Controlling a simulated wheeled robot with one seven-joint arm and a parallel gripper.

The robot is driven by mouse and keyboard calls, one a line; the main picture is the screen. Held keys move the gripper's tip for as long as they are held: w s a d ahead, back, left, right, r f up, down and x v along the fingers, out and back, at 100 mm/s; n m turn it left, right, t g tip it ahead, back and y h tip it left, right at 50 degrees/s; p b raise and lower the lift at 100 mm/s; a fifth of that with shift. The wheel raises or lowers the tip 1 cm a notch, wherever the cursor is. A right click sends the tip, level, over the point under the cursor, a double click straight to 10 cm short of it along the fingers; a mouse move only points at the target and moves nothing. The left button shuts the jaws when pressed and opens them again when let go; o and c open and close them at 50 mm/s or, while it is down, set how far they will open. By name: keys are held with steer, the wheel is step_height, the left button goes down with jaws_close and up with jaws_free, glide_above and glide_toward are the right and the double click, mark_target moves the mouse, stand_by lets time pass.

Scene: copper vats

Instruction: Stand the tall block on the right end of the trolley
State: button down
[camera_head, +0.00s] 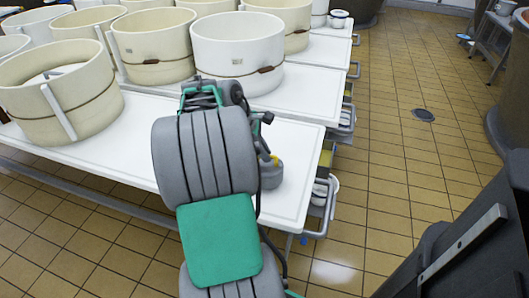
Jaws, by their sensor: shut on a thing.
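The nearest long white top on a grey metal frame looks like the trolley (289,206); its right end has a bare strip. My grey and green arm reaches up from the bottom over this end. My gripper is mostly hidden behind the arm, and I cannot make out its fingertips. A grey rounded part with a small yellow patch shows just right of the arm, over the white top. I cannot tell whether the yellow patch belongs to the tall block. No tall block is clearly visible.
Several cream tubs crowd the white tops, including one at front left (100,100) and a white tub (238,57) behind my arm. More white tops stand behind. Open tiled floor (400,150) lies to the right, with a dark drain (423,115) and vats at the edge.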

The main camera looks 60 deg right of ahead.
steer(key=shift+f, duration=0.45)
stand_by(1.0)
steer(key=c, duration=1.4)
jaws_free()
steer(key=shift+o, duration=0.2)
steer(key=shift+f, duration=0.2)
step_height(320, 180, up, 7)
steer(key=p, duration=0.9)
steer(key=shift+r, duration=0.15)
